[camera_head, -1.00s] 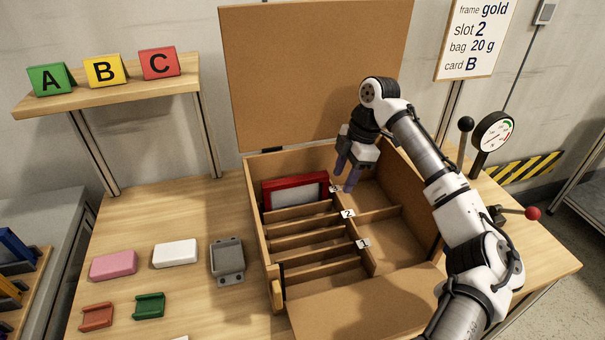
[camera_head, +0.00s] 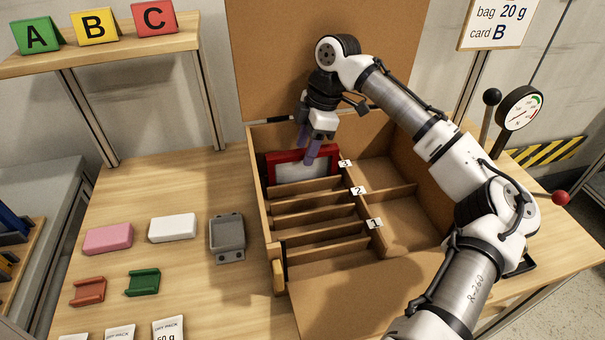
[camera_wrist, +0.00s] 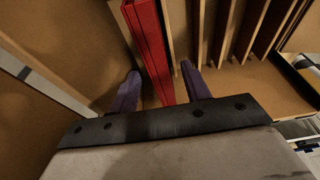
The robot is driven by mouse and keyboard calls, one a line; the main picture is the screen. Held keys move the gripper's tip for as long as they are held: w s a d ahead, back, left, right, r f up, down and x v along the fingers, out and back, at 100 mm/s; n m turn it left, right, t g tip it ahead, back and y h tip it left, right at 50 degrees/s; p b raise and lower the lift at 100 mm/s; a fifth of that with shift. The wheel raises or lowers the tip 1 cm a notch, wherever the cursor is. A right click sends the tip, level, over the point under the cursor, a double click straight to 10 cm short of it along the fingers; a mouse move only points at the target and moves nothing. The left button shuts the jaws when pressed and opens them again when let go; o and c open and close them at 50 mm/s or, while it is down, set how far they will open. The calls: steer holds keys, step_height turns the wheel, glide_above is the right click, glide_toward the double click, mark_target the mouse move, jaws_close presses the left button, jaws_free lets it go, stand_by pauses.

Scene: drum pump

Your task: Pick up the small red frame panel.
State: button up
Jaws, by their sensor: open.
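The small red frame panel (camera_head: 271,166), a red frame around a pale sheet, stands upright in the slot labelled 3 at the back of the open wooden box (camera_head: 257,190). In the wrist view the panel's red edge (camera_wrist: 150,45) runs between my two purple fingers. My gripper (camera_head: 305,150) is open above the panel in the head view, and one finger hides part of it. In the wrist view my gripper (camera_wrist: 160,78) has one finger on each side of the panel, with a gap to each. Contact is not visible.
Wooden dividers (camera_head: 310,208) form slots marked 1, 2 and 3. The raised lid (camera_head: 270,60) stands behind the box. A grey bracket (camera_head: 227,235), pink block (camera_head: 108,239) and white block (camera_head: 173,228) lie on the table to the left. A gauge (camera_head: 519,109) stands at right.

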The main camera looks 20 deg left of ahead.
mark_target(300, 162)
steer(key=shift+b+x, duration=2.6)
steer(key=shift+r, duration=0.1)
steer(key=shift+c, duration=0.5)
jaws_close()
